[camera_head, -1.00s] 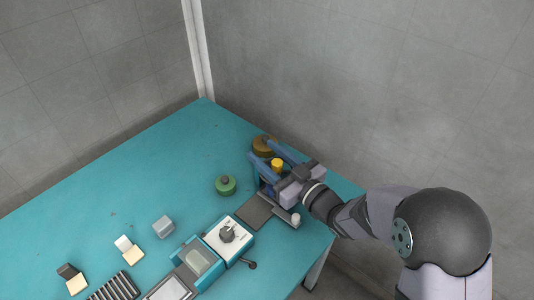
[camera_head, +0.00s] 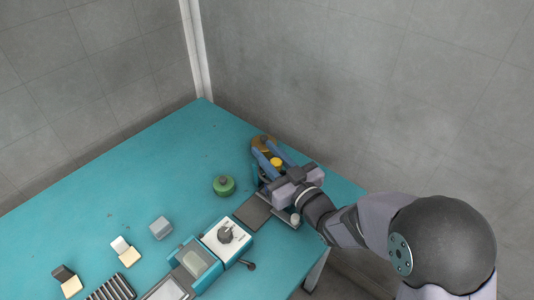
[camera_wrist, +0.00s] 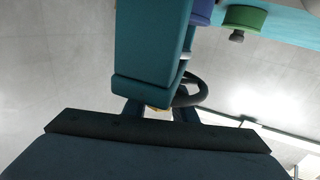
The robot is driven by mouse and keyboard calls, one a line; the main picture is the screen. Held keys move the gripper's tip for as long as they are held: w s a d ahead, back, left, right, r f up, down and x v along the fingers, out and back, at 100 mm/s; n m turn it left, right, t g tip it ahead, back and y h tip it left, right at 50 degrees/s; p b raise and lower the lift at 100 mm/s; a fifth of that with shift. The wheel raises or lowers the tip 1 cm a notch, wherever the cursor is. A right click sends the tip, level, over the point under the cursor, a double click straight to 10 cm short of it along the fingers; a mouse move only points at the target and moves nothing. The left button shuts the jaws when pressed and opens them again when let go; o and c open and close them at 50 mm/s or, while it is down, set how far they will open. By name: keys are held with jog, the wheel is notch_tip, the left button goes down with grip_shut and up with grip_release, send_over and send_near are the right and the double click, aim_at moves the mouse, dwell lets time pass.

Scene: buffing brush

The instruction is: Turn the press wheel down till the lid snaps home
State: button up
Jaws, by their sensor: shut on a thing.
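The press (camera_wrist: 155,45) shows as a teal block in the wrist view, with a dark press wheel (camera_wrist: 202,90) at its end. My gripper (camera_wrist: 158,110) is shut on the wheel at its fingertips, but the contact is mostly hidden behind the teal block. A bit of yellow shows between the fingers. In the head view my gripper (camera_head: 266,153) reaches over the press at the table's right part, beside a yellow cap (camera_head: 277,162). The wheel and the lid cannot be made out there.
A brown round tin (camera_head: 262,140) stands just beyond my fingertips. A green tin (camera_head: 224,186) stands to their left. A unit with a dial (camera_head: 227,234) and a side crank, a grey block (camera_head: 161,228) and several small pieces lie nearer. The table's back left is clear.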

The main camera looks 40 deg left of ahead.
aim_at(280, 167)
jog(key=o, duration=1)
jog(key=shift+r, duration=0.1)
jog(key=shift+o, duration=0.2)
jog(key=shift+d, duration=0.1)
jog(key=shift+s+d, duration=0.15)
jog(key=shift+d, duration=0.45)
jog(key=shift+b+v, duration=0.65)
jog(key=shift+v, duration=2.3)
